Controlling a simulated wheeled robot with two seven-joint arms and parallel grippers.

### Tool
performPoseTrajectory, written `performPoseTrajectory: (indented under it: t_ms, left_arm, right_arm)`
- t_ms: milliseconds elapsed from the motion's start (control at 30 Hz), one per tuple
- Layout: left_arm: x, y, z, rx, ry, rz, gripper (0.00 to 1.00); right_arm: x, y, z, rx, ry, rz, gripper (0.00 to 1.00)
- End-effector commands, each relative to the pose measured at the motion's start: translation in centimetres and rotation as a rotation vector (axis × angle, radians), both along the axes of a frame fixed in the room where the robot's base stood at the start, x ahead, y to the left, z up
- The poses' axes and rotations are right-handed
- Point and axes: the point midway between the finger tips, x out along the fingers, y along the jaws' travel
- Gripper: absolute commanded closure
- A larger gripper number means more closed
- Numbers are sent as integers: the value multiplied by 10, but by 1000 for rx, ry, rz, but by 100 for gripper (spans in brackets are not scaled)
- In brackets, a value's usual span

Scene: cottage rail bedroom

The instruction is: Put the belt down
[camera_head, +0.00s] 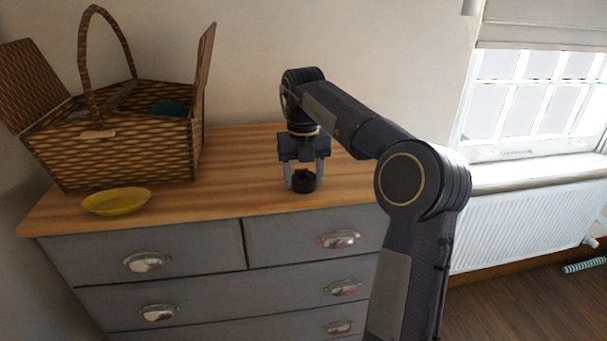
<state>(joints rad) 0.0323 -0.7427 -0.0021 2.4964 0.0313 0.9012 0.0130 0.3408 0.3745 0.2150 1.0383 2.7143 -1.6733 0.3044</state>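A dark rolled-up belt (304,182) is at the wooden top of the grey chest of drawers, right of its middle. My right gripper (304,178) points straight down over it. Its two grey fingers stand on either side of the belt and appear closed on it. The belt's underside is at or very near the wood; I cannot tell whether it touches. My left gripper is not in view.
An open wicker basket (120,148) with a dark green thing (170,108) inside stands at the left of the chest top (235,165). A yellow dish (117,202) sits before it. The wood between basket and gripper is clear. A white radiator (525,222) is right.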

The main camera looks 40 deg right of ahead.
Motion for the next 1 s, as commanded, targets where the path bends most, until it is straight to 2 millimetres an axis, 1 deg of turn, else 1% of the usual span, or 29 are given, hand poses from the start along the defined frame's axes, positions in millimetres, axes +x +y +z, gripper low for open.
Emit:
performPoseTrajectory:
  t_ms: [33,167,400,500,567,633,800,900,1000]
  left_arm:
    - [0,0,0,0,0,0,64]
    - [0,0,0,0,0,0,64]
    - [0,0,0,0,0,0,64]
    - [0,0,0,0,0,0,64]
    - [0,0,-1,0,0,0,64]
    - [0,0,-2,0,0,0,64]
    - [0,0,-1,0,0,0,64]
    - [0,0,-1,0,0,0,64]
    - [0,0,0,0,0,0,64]
  right_arm:
    - [0,0,0,0,0,0,41]
    - [0,0,0,0,0,0,25]
    - [0,0,0,0,0,0,25]
    - [0,0,4,-1,-2,0,25]
    - [1,0,10,-1,-3,0,25]
    - [1,0,21,-1,-4,0,25]
    - [1,0,52,0,-4,0,25]
    - [1,0,65,-1,-3,1,25]
    - [1,0,73,0,-2,1,25]
